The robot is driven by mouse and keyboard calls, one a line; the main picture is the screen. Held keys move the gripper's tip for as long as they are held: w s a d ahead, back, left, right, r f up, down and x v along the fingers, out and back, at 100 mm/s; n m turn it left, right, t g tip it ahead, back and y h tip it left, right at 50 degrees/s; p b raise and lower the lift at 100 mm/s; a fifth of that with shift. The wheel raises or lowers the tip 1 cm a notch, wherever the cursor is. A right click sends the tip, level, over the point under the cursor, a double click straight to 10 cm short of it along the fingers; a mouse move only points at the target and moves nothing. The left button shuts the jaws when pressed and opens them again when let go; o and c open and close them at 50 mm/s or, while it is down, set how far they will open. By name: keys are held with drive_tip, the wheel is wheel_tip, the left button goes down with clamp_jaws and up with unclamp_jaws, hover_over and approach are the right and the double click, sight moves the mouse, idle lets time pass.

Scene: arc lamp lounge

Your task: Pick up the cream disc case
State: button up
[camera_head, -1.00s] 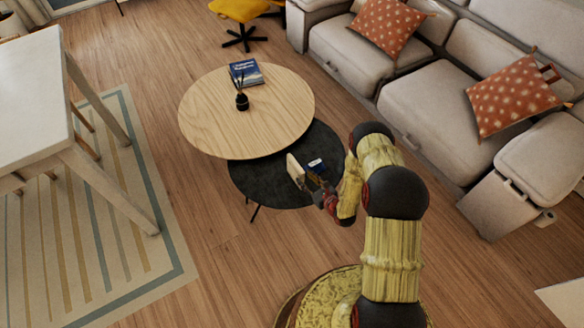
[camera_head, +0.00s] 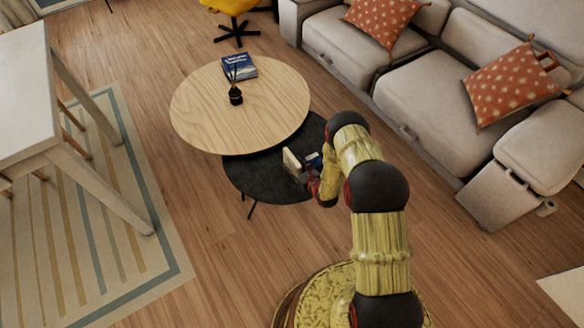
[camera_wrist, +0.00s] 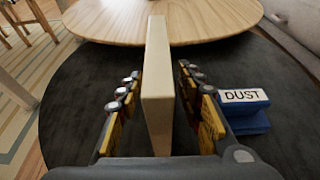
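The cream disc case (camera_head: 291,161) stands upright on the low dark round table (camera_head: 250,180). In the wrist view the case (camera_wrist: 157,85) rises narrow edge towards me, between the two fingers of my gripper (camera_wrist: 160,105). The fingers are spread, one on each side, with a visible gap on both sides of the case. In the head view my gripper (camera_head: 306,178) is low over the dark table, right beside the case, and my arm partly hides it.
A blue object labelled DUST (camera_wrist: 242,108) lies just right of my right finger. The higher light wood tabletop (camera_head: 240,110) overlaps the dark table behind the case and carries a book (camera_head: 239,67) and a dark reed vase (camera_head: 236,97). A sofa (camera_head: 430,100) stands right.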

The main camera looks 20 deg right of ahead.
drive_tip(key=shift+c, duration=0.3)
clamp_jaws()
idle(0.3)
